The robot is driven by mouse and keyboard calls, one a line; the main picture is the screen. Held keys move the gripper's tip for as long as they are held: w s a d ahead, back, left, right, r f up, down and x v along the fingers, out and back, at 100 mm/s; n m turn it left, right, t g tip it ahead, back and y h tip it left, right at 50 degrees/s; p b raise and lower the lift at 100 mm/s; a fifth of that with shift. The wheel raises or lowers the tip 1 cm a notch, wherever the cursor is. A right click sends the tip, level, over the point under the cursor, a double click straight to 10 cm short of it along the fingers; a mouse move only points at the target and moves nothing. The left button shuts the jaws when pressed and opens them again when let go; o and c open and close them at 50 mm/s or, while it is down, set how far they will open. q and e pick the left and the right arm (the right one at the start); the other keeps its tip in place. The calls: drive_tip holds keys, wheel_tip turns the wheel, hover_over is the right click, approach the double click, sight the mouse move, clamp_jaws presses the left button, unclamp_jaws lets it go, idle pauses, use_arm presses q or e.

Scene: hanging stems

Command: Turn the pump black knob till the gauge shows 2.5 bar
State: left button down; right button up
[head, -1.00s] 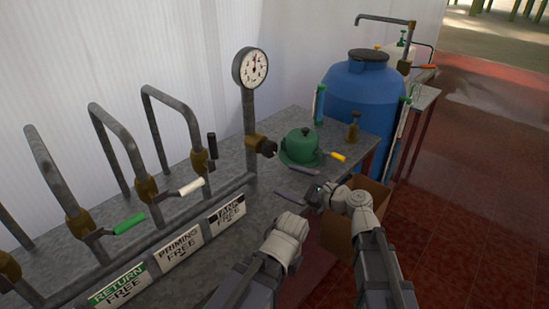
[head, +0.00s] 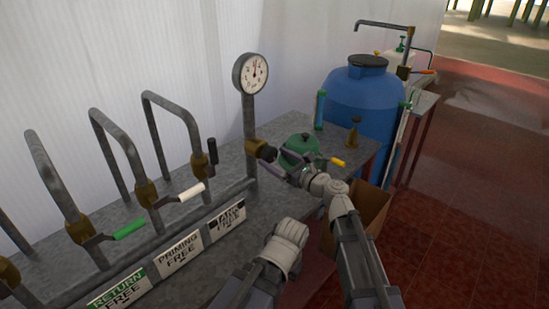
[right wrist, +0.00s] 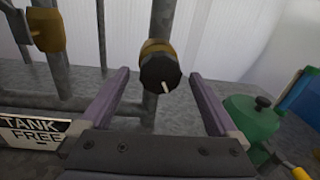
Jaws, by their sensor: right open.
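The black knob (head: 268,152) sits on a brass valve body (head: 254,148) at the foot of the gauge post. In the right wrist view the knob (right wrist: 160,73) faces me, with a white pointer mark toward its lower right. My right gripper (head: 277,161) is open, its purple fingers to either side of the knob in the wrist view and apart from it. The round white gauge (head: 250,73) tops the post; its dark needle points roughly up, but the numbers are too small to read. My left forearm shows in the head view; its gripper does not.
Levers with black, white (head: 191,192) and green (head: 129,229) grips are at left, above sign plates. A blue barrel (head: 362,95) and a cardboard box (head: 371,212) are at right.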

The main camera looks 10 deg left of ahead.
drive_tip(key=shift+w+a, duration=0.3)
drive_tip(key=shift+a, duration=0.1)
drive_tip(key=c, duration=1.4)
drive_tip(key=shift+o, duration=0.2)
drive_tip(key=n, duration=0.3)
drive_tip(key=shift+n+b, duration=0.3)
drive_tip(key=shift+b, duration=0.05)
drive_tip(key=shift+n, duration=1.7)
